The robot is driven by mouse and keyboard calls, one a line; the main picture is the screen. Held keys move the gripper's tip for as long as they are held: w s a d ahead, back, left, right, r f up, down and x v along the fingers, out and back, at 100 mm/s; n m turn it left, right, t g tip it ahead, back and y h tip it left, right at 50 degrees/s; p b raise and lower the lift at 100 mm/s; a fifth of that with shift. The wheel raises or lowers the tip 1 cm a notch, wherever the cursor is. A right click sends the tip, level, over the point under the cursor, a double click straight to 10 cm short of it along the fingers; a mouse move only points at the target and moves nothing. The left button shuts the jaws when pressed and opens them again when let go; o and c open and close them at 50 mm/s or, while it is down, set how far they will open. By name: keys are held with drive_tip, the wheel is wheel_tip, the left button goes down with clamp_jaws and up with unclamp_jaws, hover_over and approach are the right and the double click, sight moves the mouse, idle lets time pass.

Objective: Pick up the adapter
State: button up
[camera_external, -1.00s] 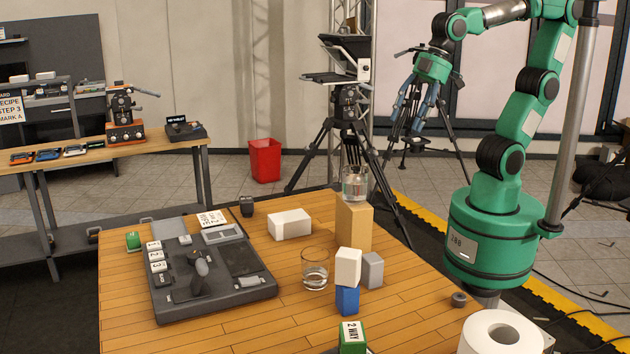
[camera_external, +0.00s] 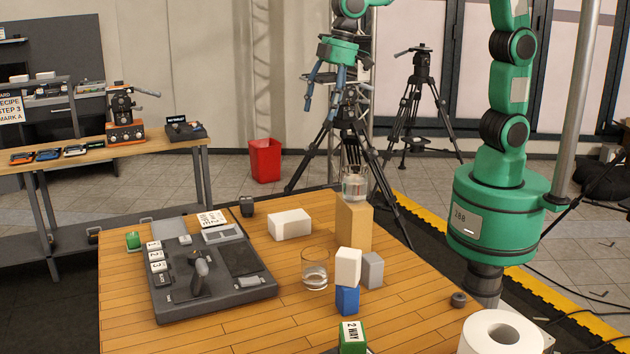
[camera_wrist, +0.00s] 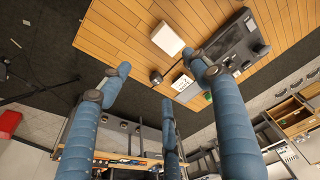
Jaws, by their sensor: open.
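My gripper (camera_external: 322,106) has blue fingers spread open and empty. It hangs high in the air, in the picture above the table's far edge and in front of a tripod. In the wrist view my gripper (camera_wrist: 157,75) shows several fingers wide apart. No object is clearly marked as the adapter, and I cannot tell which it is. A small dark block (camera_external: 247,206) stands at the table's far edge. It appears as a dark piece (camera_wrist: 156,77) between the fingertips in the wrist view, well below them. A white block (camera_external: 290,224) lies nearby, also in the wrist view (camera_wrist: 167,39).
A dark tray (camera_external: 215,308) with small parts fills the table's left. A glass (camera_external: 355,184) stands on a tall wooden block (camera_external: 353,226). Another glass (camera_external: 315,270), a white cube (camera_external: 348,266) on a blue one (camera_external: 347,300), a grey block (camera_external: 372,270) and a paper roll (camera_external: 498,332) stand nearer.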

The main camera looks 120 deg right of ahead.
drive_tip(key=w+d+f+p, duration=0.2)
drive_tip(key=w+d+p, duration=0.15)
drive_tip(key=w, duration=0.35)
drive_tip(key=m+g+p, duration=0.1)
drive_tip(key=g+p, duration=0.2)
drive_tip(key=p, duration=0.5)
hover_over(246, 199)
wheel_tip(246, 199, down, 16)
drive_tip(key=shift+s+d+r, duration=0.1)
drive_tip(key=shift+d, duration=0.15)
drive_tip(key=shift+f+p, duration=0.4)
drive_tip(key=shift+f, duration=3.9)
drive_tip(key=shift+a+f+p, duration=0.1)
drive_tip(key=shift+f+p, duration=0.35)
drive_tip(key=shift+f, duration=2.15)
